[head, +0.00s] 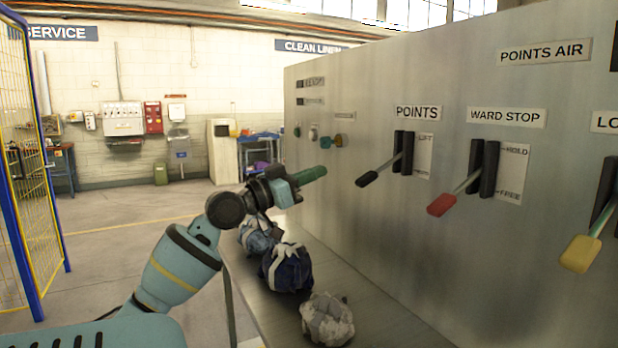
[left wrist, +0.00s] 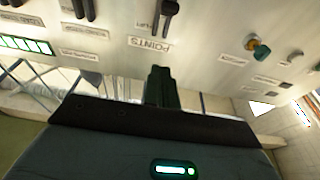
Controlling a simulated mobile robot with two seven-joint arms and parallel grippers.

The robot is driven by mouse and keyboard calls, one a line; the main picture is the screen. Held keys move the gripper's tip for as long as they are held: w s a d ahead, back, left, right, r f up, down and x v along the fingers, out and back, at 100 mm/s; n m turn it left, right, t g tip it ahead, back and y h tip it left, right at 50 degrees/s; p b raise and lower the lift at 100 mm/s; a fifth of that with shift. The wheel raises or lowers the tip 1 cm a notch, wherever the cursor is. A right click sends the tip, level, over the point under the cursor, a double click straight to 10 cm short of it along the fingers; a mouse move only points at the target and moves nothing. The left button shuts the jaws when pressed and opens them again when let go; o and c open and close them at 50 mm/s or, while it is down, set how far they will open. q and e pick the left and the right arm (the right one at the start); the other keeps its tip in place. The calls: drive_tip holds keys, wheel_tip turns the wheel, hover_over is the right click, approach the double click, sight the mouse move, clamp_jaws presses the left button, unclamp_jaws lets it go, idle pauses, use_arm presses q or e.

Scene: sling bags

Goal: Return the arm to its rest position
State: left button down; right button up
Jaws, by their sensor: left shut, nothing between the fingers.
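My left arm comes in from the lower left in the head view, and its gripper (head: 312,176) is raised in front of the grey panel (head: 330,240). The fingers are green, shut and empty, and point to the right toward the panel. The black-handled lever (head: 367,179) under the POINTS label is to the right of the fingertips, and I see a gap between them in the picture. In the left wrist view the shut fingers (left wrist: 158,75) show below the POINTS label (left wrist: 150,44). My right gripper is in neither view.
A red-handled lever (head: 441,204) under WARD STOP and a yellow-handled lever (head: 580,253) stick out of the panel. Below my gripper, several tied bags, including a dark blue one (head: 287,268) and a whitish one (head: 327,319), lie on a grey shelf (head: 385,318). A yellow mesh fence (head: 35,180) stands at left.

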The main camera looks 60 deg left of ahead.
use_arm(q)
drive_tip(key=shift+s+f, duration=0.15)
drive_tip(key=shift+s, duration=0.4)
idle(0.4)
